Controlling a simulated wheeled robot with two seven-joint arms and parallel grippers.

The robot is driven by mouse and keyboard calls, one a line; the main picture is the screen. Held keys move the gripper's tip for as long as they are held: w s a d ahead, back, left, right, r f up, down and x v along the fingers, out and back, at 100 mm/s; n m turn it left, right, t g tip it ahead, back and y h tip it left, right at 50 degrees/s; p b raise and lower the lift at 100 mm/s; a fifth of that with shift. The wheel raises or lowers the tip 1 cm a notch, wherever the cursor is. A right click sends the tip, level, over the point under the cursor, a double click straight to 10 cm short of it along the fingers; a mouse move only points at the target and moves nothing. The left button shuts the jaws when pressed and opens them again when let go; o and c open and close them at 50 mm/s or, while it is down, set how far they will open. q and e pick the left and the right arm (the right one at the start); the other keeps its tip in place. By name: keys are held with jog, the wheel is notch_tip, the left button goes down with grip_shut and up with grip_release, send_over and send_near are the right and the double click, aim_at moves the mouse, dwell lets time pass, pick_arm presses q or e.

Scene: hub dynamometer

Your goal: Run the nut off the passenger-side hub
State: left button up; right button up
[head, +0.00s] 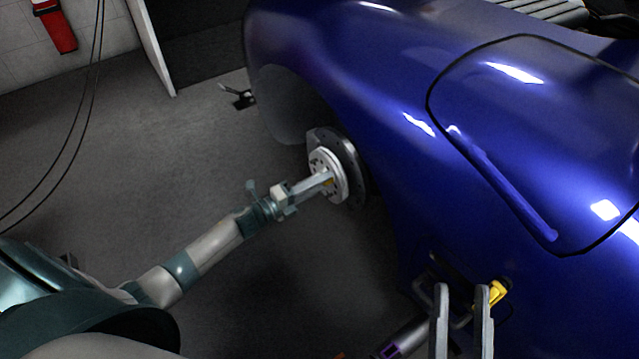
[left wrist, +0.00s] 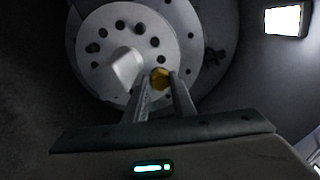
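The passenger-side hub (head: 322,172) is a pale flange with a ring of holes on a dark disc, beside the blue car. It also shows in the left wrist view (left wrist: 105,68). The brass-yellow nut (left wrist: 160,78) sits against the hub face, low and right of the protruding centre. My left gripper (left wrist: 160,82) has one fingertip on each side of the nut, with no clear gap; it hides much of the nut in the head view. My right gripper (head: 462,295) is low in the head view by the car's side, its fingers apart.
The blue car body (head: 400,110) fills the right side. A purple-marked tool-like object (head: 402,338) and a yellow part (head: 498,292) are near my right gripper; whether they join is unclear. Dark cables (head: 90,90) hang at left. The grey floor (head: 180,145) is mostly clear.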

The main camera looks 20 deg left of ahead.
pick_arm(q)
grip_shut()
jog(key=n+p, duration=0.7)
jog(key=n, duration=1.7)
jog(key=shift+s+a, duration=0.1)
jog(key=shift+s, duration=0.05)
jog(key=o, duration=0.8)
grip_release()
jog(key=shift+f, duration=0.1)
